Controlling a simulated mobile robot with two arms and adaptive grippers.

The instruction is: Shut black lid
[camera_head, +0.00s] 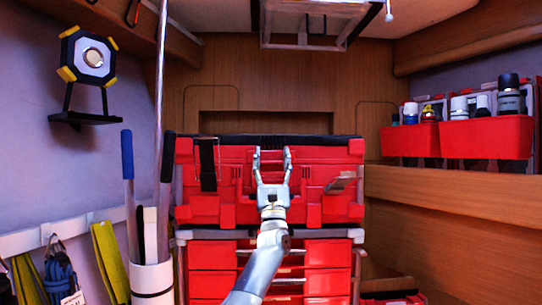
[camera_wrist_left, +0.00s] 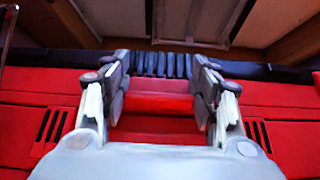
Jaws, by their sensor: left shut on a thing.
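The black lid (camera_head: 325,138) shows as a thin dark strip along the top of a red toolbox (camera_head: 215,207). In the left wrist view, the lid (camera_wrist_left: 262,73) runs across behind my fingers, with a ridged black middle part between the fingertips. My left gripper (camera_head: 272,154) reaches in from the front, at the middle of the toolbox's upper edge. Its fingers stand well apart, one on each side of that part, and it also shows in the left wrist view (camera_wrist_left: 163,72). I cannot tell how far the lid is open. My right gripper is not in view.
Red drawers (camera_head: 214,256) stand below the toolbox. A black strap (camera_head: 207,165) hangs at its left. A white tube (camera_head: 152,281) with long handles stands at the left front. Red bins (camera_head: 486,138) with bottles line the right wall. A metal frame (camera_head: 312,10) hangs above.

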